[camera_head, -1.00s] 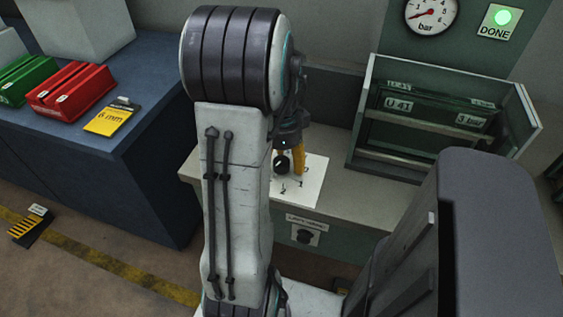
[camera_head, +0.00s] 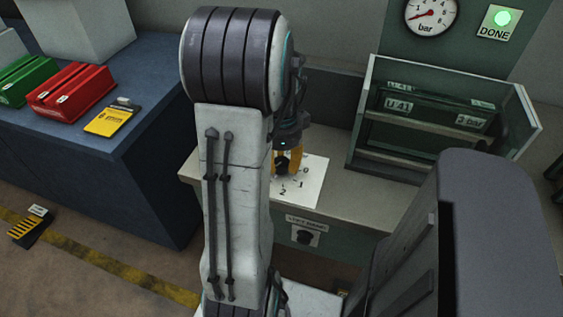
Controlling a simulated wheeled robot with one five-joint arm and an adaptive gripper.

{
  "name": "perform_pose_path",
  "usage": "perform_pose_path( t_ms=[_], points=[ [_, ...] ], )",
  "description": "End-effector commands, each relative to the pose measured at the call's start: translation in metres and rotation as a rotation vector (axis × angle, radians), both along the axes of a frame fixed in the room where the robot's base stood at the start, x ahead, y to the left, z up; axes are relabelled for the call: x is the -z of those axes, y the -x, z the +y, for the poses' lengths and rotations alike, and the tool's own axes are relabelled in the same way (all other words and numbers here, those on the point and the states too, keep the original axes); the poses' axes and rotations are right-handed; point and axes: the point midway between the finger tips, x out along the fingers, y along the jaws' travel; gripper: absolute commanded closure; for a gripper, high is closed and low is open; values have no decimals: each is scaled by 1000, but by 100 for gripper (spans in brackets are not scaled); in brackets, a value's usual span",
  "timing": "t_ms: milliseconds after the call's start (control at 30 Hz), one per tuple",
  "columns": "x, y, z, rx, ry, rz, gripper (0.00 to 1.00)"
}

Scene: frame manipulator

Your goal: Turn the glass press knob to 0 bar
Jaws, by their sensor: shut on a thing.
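The black press knob (camera_head: 282,165) stands on a white dial sheet (camera_head: 310,187) with printed numbers, on the grey bench. My gripper (camera_head: 287,163) comes down over it with yellow fingers and is shut on the knob. The fingers and arm hide part of the knob, so I cannot tell where its pointer stands. The round pressure gauge (camera_head: 431,13), marked bar, is at the top; its red needle points to the lower left, at the low end. The green lamp (camera_head: 502,18) above the DONE label is lit.
A glass-sided press box (camera_head: 440,165) with U 41 and 3 bar labels stands right of the dial. A blue cabinet (camera_head: 140,165) at the left bears red and green blocks. My arm fills the middle.

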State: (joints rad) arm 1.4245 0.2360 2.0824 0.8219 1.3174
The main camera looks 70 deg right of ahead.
Motion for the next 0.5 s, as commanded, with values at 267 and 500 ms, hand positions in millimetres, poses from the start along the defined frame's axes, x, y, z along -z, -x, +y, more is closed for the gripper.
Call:
perform_pose_path(
  t_ms=[267,500],
  points=[
    [2,0,1,-47,-3,0,95],
    [2,0,1,-203,-4,1,95]
  ],
)
